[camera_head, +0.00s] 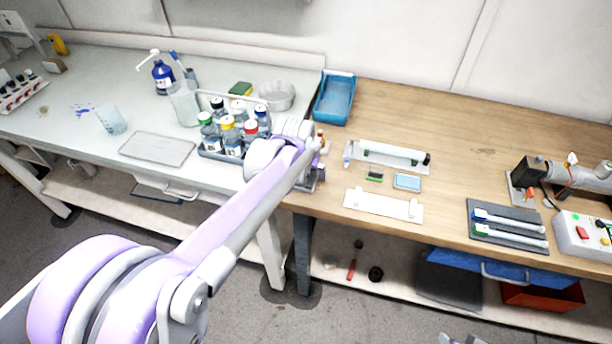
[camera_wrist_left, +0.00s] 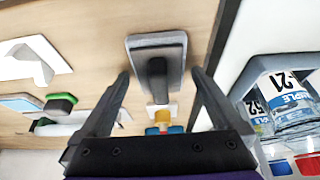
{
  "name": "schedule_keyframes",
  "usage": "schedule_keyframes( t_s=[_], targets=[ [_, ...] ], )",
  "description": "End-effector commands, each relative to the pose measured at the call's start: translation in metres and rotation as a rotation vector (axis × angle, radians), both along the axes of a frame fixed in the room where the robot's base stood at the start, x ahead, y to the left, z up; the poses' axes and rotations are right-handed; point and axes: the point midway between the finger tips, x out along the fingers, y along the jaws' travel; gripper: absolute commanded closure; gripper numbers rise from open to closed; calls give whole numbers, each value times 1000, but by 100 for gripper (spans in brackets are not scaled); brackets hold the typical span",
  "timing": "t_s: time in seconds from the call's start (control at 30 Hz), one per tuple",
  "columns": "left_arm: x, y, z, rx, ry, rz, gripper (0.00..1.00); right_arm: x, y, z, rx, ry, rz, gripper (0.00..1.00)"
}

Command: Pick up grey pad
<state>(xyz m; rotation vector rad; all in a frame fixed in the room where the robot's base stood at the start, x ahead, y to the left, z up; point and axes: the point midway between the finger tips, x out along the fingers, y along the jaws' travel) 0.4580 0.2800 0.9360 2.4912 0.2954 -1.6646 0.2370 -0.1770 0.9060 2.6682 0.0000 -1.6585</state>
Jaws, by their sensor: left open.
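A grey pad (camera_wrist_left: 170,43) with a dark grey upright handle (camera_wrist_left: 157,82) lies on the wooden bench in the left wrist view. My left gripper (camera_wrist_left: 160,75) is open, with one finger on either side of the handle in that picture. The fingers do not appear to touch it. In the head view my left gripper (camera_head: 313,180) is over the left end of the wooden bench and largely hides the pad. A small part, probably of my right gripper (camera_head: 461,340), shows at the bottom edge of the head view.
A rack of capped bottles (camera_head: 210,152) stands close left of my left gripper. A blue tray (camera_head: 334,97) is behind it. To the right are a green-and-black brush (camera_head: 374,174), a light blue pad (camera_head: 407,182) and a white plate (camera_head: 383,205).

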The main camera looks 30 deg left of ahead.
Motion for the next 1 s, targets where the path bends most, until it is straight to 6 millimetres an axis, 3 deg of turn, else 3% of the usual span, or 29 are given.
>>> schedule_keyframes(
  t_s=[0.07,0.5,0.53,0.57,0.83,1.0],
  targets=[
    [0,0,0,0,0,0,0,0,0,0,0,0,0,59],
    [0,0,0,0,0,0,77,0,0,0,0,0,0,59],
    [0,0,1,0,0,0,79,0,0,0,0,0,0,59],
    [0,0,1,0,0,0,88,0,0,0,0,0,0,59],
    [0,0,5,0,0,0,88,0,0,1,0,0,0,59],
    [0,0,26,0,0,0,88,1,0,3,0,-2,0,59]
  ],
)
